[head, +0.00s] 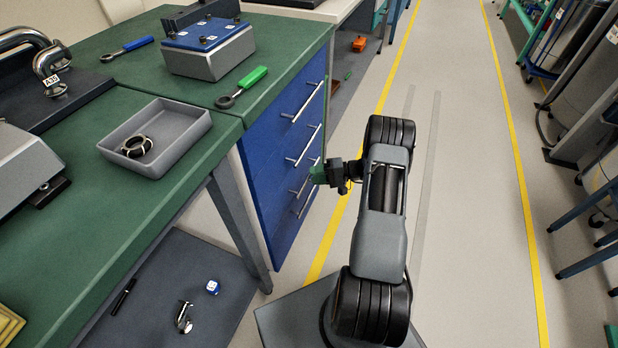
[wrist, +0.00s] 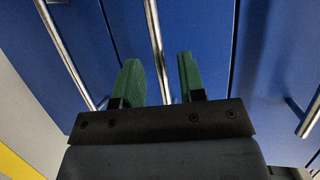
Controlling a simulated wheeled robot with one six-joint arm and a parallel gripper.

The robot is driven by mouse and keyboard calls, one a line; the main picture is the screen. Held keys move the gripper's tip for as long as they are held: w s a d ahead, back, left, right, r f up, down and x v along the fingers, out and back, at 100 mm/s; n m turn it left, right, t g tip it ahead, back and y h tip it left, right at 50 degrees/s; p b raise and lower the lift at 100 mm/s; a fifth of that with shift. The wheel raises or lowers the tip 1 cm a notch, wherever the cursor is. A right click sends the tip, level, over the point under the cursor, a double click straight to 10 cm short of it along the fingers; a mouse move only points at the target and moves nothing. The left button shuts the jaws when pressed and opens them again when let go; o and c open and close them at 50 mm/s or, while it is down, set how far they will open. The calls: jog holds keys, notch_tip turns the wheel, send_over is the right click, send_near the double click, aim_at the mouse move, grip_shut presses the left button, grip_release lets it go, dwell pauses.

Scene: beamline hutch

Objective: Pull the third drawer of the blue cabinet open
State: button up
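The blue cabinet (head: 275,150) stands under the green bench top, its front carrying several drawers with silver bar handles. All the drawers look closed. The third handle down (head: 296,191) is partly covered by my gripper (head: 318,173), which is at the cabinet front. In the wrist view my gripper's two green fingers (wrist: 160,82) are spread apart. A silver bar handle (wrist: 154,40) runs into the gap between them, with space on both sides. Neither finger is seen pressing on the bar.
Other handles show left (wrist: 68,52) and right (wrist: 308,118) in the wrist view. A bench leg (head: 238,222) and lower shelf (head: 240,300) stand near the cabinet. The grey floor (head: 455,200) to the right is clear. A grey tray (head: 190,135) sits on the bench.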

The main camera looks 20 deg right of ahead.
jog(key=shift+x, duration=1.45)
grip_shut()
